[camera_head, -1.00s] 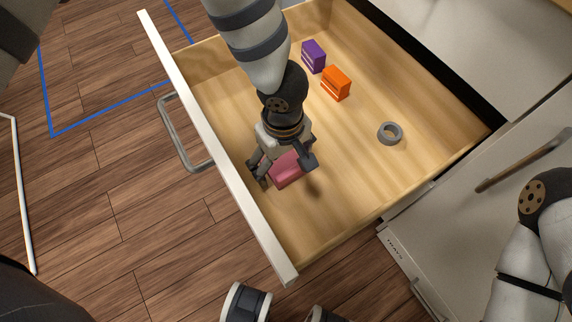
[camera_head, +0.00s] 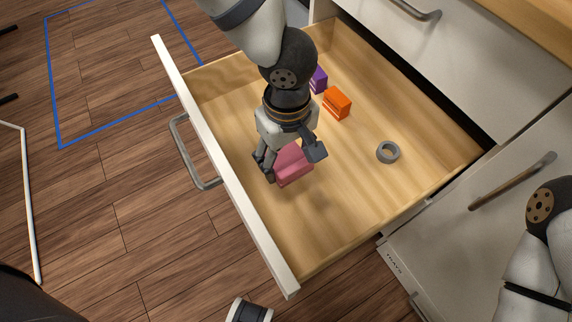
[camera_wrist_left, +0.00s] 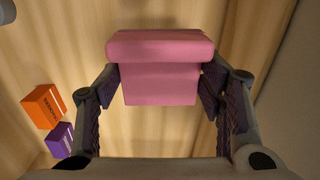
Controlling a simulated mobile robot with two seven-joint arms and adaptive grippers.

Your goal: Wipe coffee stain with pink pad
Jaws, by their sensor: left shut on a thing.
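The pink pad (camera_head: 292,166) is in my left gripper (camera_head: 288,166), over the floor of an open wooden drawer (camera_head: 340,205). In the left wrist view the pad (camera_wrist_left: 160,70) sits between both fingers of the left gripper (camera_wrist_left: 160,85), which are shut on its sides. I cannot tell whether the pad touches the drawer floor or hangs just above it. No coffee stain can be made out in either view. My right arm shows at the right edge of the head view, but its gripper is out of the picture.
An orange box (camera_head: 337,103) and a purple box (camera_head: 318,80) stand in the drawer's far part. A grey ring (camera_head: 388,152) lies to the right. The white drawer front (camera_head: 222,165) rises close left of my gripper. The drawer's near part is clear.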

